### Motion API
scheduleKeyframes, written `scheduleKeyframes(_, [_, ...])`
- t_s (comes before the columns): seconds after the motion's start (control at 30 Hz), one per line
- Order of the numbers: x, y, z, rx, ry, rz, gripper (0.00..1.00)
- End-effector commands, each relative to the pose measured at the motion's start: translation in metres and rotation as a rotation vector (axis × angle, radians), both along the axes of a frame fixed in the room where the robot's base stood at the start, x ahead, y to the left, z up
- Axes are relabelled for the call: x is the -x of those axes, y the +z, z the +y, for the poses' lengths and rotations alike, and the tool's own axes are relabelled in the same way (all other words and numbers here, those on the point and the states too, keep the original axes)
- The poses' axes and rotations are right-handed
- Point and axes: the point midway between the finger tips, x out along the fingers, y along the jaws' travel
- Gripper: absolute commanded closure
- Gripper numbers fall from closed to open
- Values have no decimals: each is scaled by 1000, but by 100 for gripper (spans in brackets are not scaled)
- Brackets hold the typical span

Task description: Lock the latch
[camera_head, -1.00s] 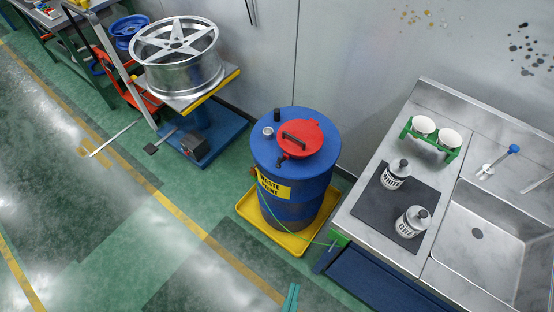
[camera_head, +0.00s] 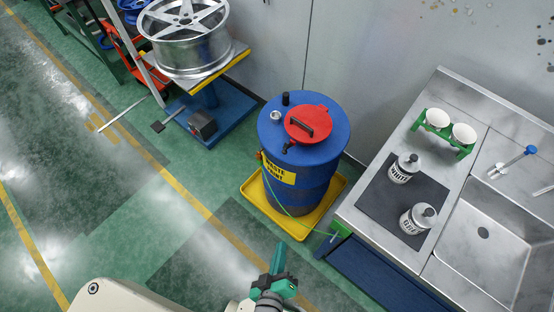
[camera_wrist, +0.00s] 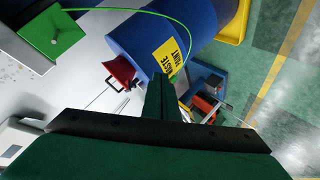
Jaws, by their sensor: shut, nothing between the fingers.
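A blue drum (camera_head: 330,145) labelled "waste paint" stands upright with a red lid (camera_head: 322,117) down on its top. The lid has a black handle (camera_head: 300,127). A small dark latch-like part (camera_head: 288,147) is at the lid's front edge; its lock state is too small to tell. In the wrist view the drum (camera_wrist: 130,38) and the red lid (camera_wrist: 118,72) lie beyond my fingers. My green gripper (camera_head: 278,248) is shut and empty, in front of the drum and apart from it. Its shut fingers also show in the wrist view (camera_wrist: 160,92).
The drum stands in a yellow tray (camera_head: 303,232), with a green cable (camera_head: 290,213) running to the steel sink counter (camera_head: 360,214) at right. The counter holds a dark mat (camera_head: 376,205), two bottles and two white cups. A wheel (camera_head: 185,35) sits on a lift at left.

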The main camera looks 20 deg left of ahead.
Motion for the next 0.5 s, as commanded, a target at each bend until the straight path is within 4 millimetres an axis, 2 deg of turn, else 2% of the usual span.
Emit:
scheduleKeyframes(0.03, [-14,-14,10,116,72,4,100])
scheduleKeyframes(0.1, [-29,-34,21,298,169,17,100])
scheduleKeyframes(0.23, [-60,-60,39,642,332,29,100])
scheduleKeyframes(0.37, [-93,-72,59,982,472,32,100])
scheduleKeyframes(0.5, [-128,-66,85,1342,582,34,100])
